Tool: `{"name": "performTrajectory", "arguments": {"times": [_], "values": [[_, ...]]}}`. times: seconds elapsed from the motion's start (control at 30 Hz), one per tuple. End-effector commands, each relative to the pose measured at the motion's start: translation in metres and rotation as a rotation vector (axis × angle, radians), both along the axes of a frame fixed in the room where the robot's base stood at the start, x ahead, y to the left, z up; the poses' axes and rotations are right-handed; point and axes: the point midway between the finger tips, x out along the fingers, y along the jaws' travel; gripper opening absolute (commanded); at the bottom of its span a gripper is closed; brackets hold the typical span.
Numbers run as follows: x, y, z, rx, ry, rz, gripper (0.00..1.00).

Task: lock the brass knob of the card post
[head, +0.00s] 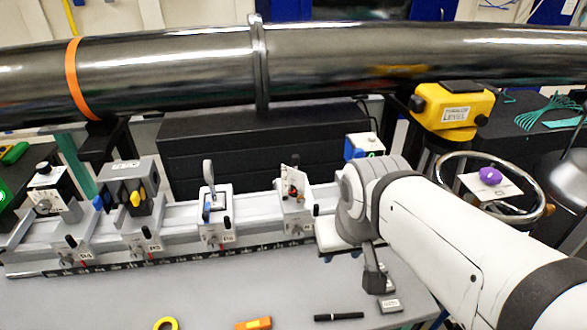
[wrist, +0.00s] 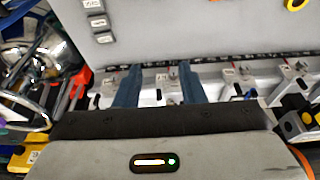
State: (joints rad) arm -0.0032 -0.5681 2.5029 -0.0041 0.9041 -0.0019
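The card post (head: 295,200) stands on its carriage on the rail, the rightmost clear carriage in the head view, with an upright pale card and small reddish parts. A brass knob cannot be made out for certain at this size. In the wrist view a carriage front, probably the card post's (wrist: 167,80), shows between my fingers with a small knob on it. My gripper (wrist: 160,88) is open, its two blue fingers spread to either side of that carriage. Nothing shows held, and contact cannot be told. In the head view my arm hides the rail's right end.
Other carriages stand left along the rail (head: 265,240), including one with yellow and blue knobs (head: 128,185). A large dark pipe (head: 180,70) crosses above. A marker (head: 339,317), orange block (head: 254,323) and yellow tape roll (head: 166,324) lie on the front bench. A handwheel (head: 545,190) stands right.

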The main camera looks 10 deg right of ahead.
Motion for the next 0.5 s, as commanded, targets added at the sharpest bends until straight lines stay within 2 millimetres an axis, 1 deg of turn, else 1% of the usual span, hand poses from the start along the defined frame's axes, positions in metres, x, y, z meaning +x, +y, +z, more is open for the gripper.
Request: {"name": "performTrajectory", "arguments": {"times": [0.2, 0.3, 0.33, 0.37, 0.43, 0.47, 0.5], "values": [[0.0, 0.0, 0.0, 0.0, 0.0, 0.0, 0.36], [0.003, 0.0, -0.001, 0.0, -0.001, 0.0, 0.44], [0.006, 0.0, -0.001, 0.0, -0.001, 0.0, 0.44], [0.01, 0.0, -0.002, 0.0, -0.003, 0.0, 0.44], [0.025, 0.0, -0.004, 0.0, -0.006, -0.001, 0.44], [0.035, 0.002, -0.006, 0.001, -0.008, 0.007, 0.44], [0.05, 0.003, -0.008, 0.001, -0.013, 0.008, 0.44]]}}
